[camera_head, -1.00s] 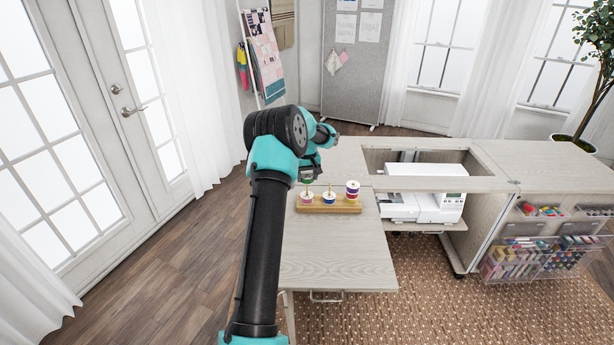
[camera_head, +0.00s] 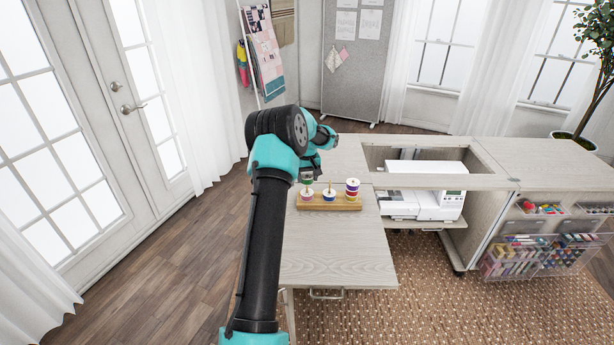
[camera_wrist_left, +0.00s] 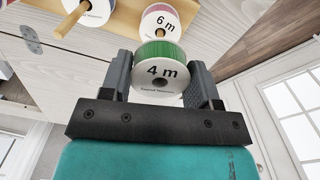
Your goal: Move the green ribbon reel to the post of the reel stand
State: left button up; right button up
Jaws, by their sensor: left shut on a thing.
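The green ribbon reel (camera_wrist_left: 160,54), with a white face reading "4 m", sits between the fingers of my left gripper (camera_wrist_left: 160,76), which is shut on it. In the head view the green reel (camera_head: 308,181) shows small beneath the gripper (camera_head: 308,174), at the left end of the wooden reel stand (camera_head: 340,204). A pink reel (camera_wrist_left: 160,22) reading "6 m" is on the stand just beyond the green one; in the head view this pink reel (camera_head: 307,195) is below it. I cannot tell whether the green reel is around a post. My right gripper is not in view.
On the stand, a blue reel (camera_head: 329,196) has a bare post above it, and stacked reels (camera_head: 352,188) are at the right end. A white sewing machine (camera_head: 425,200) is to the right. The table leaf (camera_head: 335,255) in front of the stand is clear.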

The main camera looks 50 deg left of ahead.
pick_arm(q)
jog(key=shift+f, duration=0.65)
jog(key=o, duration=1)
jog(key=shift+r, duration=0.1)
notch_tip(320, 180, up, 17)
dwell(0.4)
dwell(0.8)
